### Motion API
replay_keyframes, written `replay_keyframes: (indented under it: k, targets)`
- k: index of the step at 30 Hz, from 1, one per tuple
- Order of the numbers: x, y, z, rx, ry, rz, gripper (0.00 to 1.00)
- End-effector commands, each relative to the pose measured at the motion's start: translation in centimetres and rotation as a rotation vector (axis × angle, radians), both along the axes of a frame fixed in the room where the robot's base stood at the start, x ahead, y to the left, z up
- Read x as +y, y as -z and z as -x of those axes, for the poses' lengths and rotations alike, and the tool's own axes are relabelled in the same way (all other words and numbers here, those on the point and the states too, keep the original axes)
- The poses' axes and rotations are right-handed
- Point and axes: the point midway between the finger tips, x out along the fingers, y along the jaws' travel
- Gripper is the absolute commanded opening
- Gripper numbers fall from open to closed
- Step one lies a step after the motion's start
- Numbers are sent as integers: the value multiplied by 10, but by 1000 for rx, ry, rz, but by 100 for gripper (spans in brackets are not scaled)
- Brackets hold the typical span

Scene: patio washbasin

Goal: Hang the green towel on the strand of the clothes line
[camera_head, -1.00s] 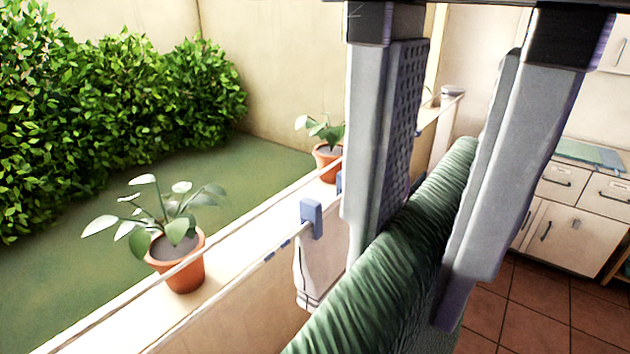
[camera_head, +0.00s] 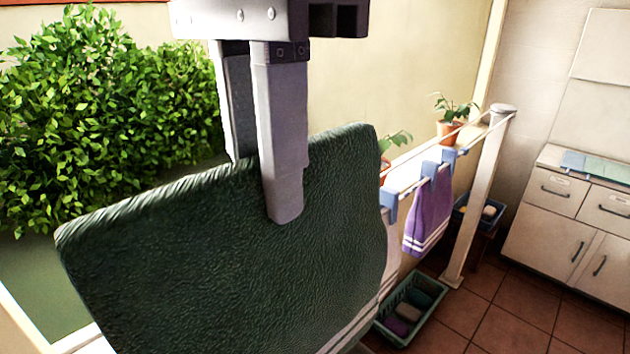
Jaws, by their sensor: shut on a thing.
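The green towel (camera_head: 190,265) hangs from my gripper (camera_head: 258,190), which is shut on it near the middle of its top edge. The towel fills the lower left and centre, and white stripes show near its lower edge. The clothes line (camera_head: 465,138) runs behind the towel to a pale post (camera_head: 487,190) at the right. The towel looks nearer to the camera than the line, and it hides the line's near part. I cannot tell whether they touch.
A purple towel (camera_head: 430,215) hangs on the line with blue pegs (camera_head: 430,169) near it. A basket (camera_head: 412,309) of folded cloths stands on the tiled floor. Potted plants (camera_head: 449,130) stand on the ledge. White cabinets (camera_head: 565,215) are at the right.

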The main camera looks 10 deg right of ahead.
Motion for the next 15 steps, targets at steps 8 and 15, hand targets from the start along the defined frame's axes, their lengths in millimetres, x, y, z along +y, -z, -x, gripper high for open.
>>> replay_keyframes:
  k: [8, 15]
  targets:
    - [29, 1, -36, 1, 1, -1, 0]
    - [46, 3, -58, 1, -1, 1, 0]
